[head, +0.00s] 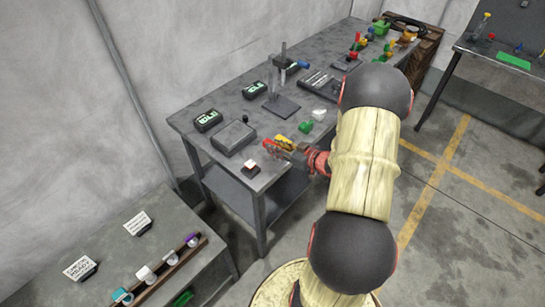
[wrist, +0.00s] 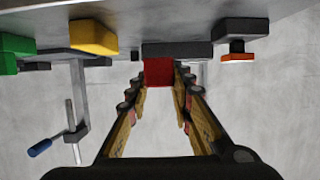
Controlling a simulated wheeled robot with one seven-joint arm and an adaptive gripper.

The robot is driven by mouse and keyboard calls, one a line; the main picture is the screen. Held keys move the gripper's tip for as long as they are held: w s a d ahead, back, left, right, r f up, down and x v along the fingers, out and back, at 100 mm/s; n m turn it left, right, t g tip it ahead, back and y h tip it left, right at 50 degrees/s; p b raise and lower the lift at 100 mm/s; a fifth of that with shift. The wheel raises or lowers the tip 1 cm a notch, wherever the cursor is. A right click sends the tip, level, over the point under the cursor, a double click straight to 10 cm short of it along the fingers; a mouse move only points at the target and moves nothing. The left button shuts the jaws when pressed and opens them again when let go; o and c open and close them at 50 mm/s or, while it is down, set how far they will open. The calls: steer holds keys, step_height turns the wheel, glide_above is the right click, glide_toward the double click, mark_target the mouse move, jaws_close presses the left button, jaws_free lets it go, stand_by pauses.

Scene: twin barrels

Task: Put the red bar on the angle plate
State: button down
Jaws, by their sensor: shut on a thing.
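The red bar (wrist: 158,72) is between the fingertips of my gripper (wrist: 160,84) in the wrist view, its end face toward the camera. In the head view the red bar (head: 268,143) shows at the tip of my gripper (head: 279,149), over the near end of the grey workbench. My gripper is shut on it. I cannot tell surely which thing is the angle plate. A flat dark grey block (head: 233,138) lies left of my gripper. A dark base with an upright post (head: 282,105) stands farther back.
A small black block with a pale and red top (head: 250,168) sits at the bench's near edge. Yellow (wrist: 93,37) and green (wrist: 10,50) pieces are beside my gripper. A blue-handled clamp (wrist: 75,125) rises behind. Two dark display boxes (head: 208,120) stand along the wall side.

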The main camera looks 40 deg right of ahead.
mark_target(272, 159)
steer(key=shift+w+a+f, duration=0.3)
steer(key=shift+w+f, duration=0.15)
steer(key=shift+f, duration=0.15)
steer(key=shift+w+a+f+b, duration=0.15)
steer(key=shift+f+b, duration=0.5)
steer(key=shift+f, duration=0.8)
steer(key=shift+f, duration=0.2)
steer(key=c, duration=1.6)
jaws_free()
steer(key=shift+f, duration=0.1)
steer(key=shift+b, duration=0.35)
